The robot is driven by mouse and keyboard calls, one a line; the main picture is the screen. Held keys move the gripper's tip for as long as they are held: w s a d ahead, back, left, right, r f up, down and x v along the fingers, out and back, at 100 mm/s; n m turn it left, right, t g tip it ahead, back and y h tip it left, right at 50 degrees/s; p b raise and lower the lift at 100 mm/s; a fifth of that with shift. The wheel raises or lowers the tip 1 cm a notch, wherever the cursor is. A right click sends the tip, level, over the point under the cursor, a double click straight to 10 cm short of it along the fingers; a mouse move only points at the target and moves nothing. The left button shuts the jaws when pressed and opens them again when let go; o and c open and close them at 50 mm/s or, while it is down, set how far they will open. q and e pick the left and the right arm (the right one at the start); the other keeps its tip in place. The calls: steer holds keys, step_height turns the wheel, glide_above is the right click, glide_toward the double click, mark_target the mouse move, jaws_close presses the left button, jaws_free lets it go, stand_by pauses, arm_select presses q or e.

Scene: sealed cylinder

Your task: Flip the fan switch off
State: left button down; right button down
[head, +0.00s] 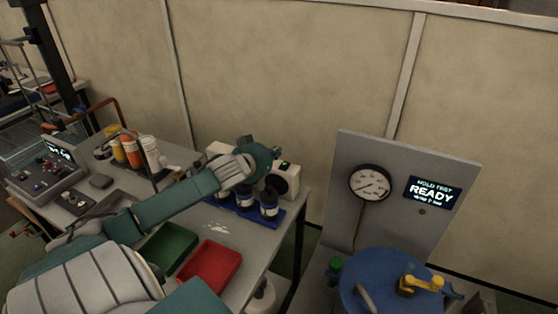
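A small white fan unit (291,172) with a dark round front stands at the far right corner of the grey workbench. A small green-lit spot, possibly its switch, shows on its top; it is too small to tell the switch's position. My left arm reaches across the bench from the lower left. My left gripper (262,148) is at the fan unit's upper left side and overlaps it in the view. I cannot tell whether it touches the unit, and its finger opening is not clear. My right gripper is not in view.
Dark bottles in a blue rack (240,210) stand just below my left gripper. A green tray (168,247) and a red tray (211,266) lie nearer. Orange and white bottles (132,151) stand left. A gauge panel (440,160) and blue cylinder (385,270) are at right.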

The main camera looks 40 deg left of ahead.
mark_target(285, 164)
arm_select(q)
steer(key=w+f, duration=0.1)
steer(key=w+f+p, duration=0.1)
steer(key=f, duration=0.1)
steer(key=w+f, duration=0.1)
steer(key=shift+a+f, duration=0.2)
steer(key=shift+a, duration=0.2)
steer(key=shift+s+f+p, duration=0.2)
steer(key=shift+f+p, duration=0.1)
steer(key=shift+f, duration=0.25)
